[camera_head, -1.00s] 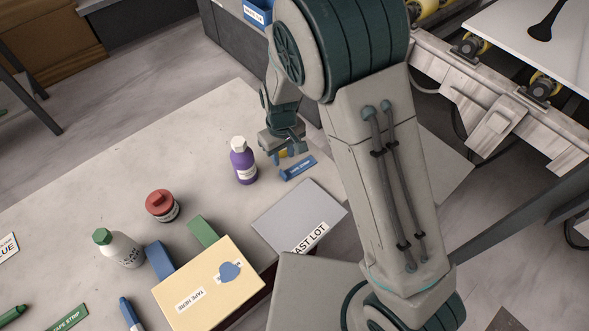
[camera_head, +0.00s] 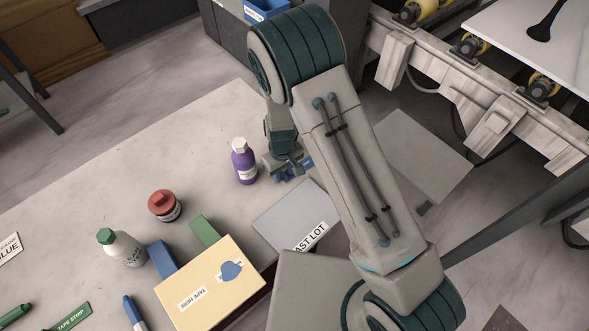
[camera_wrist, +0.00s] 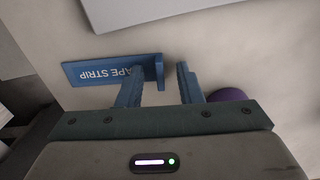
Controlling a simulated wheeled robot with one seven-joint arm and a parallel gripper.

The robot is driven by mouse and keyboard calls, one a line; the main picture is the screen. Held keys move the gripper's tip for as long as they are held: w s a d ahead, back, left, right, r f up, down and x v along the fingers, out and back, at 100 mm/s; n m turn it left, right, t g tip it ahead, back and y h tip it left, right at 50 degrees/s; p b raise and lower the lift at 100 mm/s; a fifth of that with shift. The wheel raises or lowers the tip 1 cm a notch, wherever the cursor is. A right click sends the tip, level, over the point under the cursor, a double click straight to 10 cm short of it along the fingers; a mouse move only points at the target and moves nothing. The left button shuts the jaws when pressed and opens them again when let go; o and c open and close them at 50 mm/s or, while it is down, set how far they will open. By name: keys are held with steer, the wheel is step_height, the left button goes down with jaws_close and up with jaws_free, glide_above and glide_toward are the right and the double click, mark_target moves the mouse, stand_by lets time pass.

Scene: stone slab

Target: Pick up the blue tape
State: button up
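The blue tape strip (camera_wrist: 88,74) lies on the stone slab in the wrist view, its white lettering upside down. In the head view only a small blue part of the strip (camera_head: 307,162) shows beside my gripper (camera_head: 290,172), which hides the rest. In the wrist view my gripper (camera_wrist: 166,80) has its two blue fingers apart with nothing held. The left finger overlaps the strip's right part in the picture, and a short blue upright piece shows at the strip's right end. I cannot tell whether the finger touches the strip.
A purple bottle (camera_head: 243,163) stands close left of my gripper; its purple edge shows by the right finger in the wrist view (camera_wrist: 228,95). A grey panel (camera_head: 285,215) lies nearby. A red-lidded jar (camera_head: 163,205), white bottle (camera_head: 124,248) and cream box (camera_head: 208,290) stand further left.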

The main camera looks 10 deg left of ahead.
jaws_close()
steer(key=shift+r, duration=0.1)
